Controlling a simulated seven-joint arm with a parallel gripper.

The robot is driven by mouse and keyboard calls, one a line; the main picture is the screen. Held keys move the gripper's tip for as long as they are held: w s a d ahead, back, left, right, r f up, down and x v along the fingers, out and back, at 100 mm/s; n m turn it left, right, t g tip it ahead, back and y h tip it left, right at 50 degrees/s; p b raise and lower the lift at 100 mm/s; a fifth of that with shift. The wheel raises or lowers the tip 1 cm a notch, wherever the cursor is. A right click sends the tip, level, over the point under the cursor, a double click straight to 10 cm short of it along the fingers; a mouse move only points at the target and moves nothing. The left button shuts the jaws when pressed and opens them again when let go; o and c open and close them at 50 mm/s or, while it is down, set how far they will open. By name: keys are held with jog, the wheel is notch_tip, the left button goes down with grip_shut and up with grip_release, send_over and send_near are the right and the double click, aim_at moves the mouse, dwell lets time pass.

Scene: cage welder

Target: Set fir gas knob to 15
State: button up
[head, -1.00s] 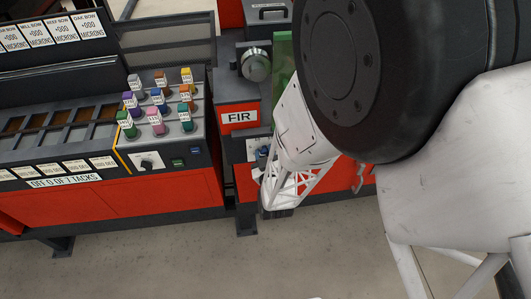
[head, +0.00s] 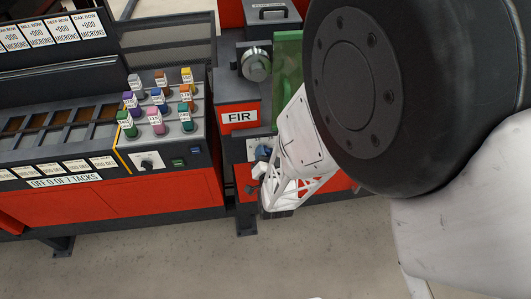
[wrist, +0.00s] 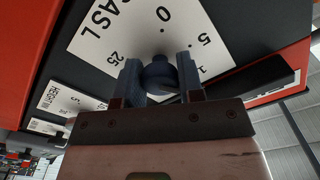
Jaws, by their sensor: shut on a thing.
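The FIR station carries a FIR sign (head: 239,117) in the head view. Below it is a white dial plate (head: 251,148) with a blue knob (head: 263,153), partly covered by my gripper. In the wrist view the dial plate (wrist: 105,40) shows "GAS L" and the marks 0, 5 and 25; another mark by the right finger is partly hidden. My gripper (wrist: 160,78) is shut on the blue-grey knob (wrist: 159,72), one finger on each side. The knob's pointer reading cannot be made out.
A green panel (head: 288,75) stands just behind my arm. A dark bar (wrist: 250,78) lies right of the fingers. The floor in front is clear.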

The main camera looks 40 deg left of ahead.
jog(key=m, duration=0.5)
jog(key=shift+m, duration=0.3)
jog(key=m, duration=0.5)
dwell(0.4)
jog(key=o, duration=0.9)
jog(key=shift+s+d, duration=0.1)
jog(key=shift+s, duration=0.05)
jog(key=shift+v, duration=3.75)
jog(key=shift+r, duration=0.1)
